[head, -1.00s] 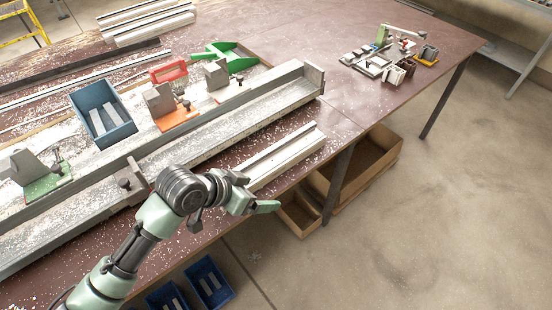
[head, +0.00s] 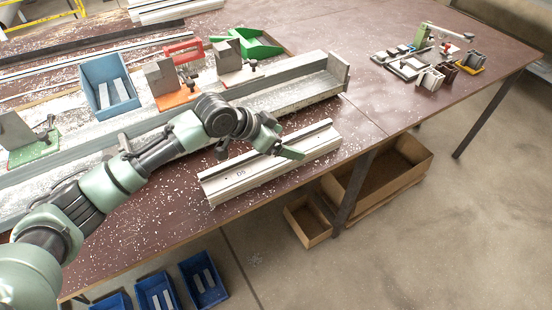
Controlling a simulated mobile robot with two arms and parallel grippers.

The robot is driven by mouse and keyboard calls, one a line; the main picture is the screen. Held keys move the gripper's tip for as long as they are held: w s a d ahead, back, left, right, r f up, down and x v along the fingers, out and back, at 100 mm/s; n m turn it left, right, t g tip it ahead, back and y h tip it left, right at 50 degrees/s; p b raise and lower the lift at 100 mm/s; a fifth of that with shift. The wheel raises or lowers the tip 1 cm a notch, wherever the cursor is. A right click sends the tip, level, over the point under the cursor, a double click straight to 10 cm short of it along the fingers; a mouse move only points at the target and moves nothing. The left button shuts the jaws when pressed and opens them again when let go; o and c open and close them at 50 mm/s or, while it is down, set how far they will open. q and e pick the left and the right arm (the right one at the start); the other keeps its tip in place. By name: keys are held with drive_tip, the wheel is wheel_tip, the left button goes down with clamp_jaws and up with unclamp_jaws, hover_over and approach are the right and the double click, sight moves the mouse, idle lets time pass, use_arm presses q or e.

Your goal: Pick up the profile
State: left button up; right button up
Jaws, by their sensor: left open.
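The profile (head: 240,176) is a pale, long bar with a dark slot along its top. It lies on the brown-red table near the front edge, and its near end carries a dark marking. My left gripper (head: 284,148) is open and hangs over the middle of the profile, with a green finger at its right. The gripper and wrist hide part of the profile's far side. I cannot tell whether the fingers touch it. My right gripper is not in view.
A long metal clamp rail (head: 290,92) runs behind the profile, with clamp blocks on red and green bases. A blue bin (head: 108,84) sits on the bench. Small fixtures (head: 430,65) stand at the far right. Cardboard boxes (head: 385,180) are below.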

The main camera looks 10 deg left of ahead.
sight(297, 146)
use_arm(q)
drive_tip(key=p+x, duration=0.1)
drive_tip(key=x, duration=0.5)
drive_tip(key=shift+d+f, duration=0.1)
drive_tip(key=shift+f, duration=0.2)
drive_tip(key=shift+c, duration=0.3)
clamp_jaws()
drive_tip(key=shift+r, duration=0.15)
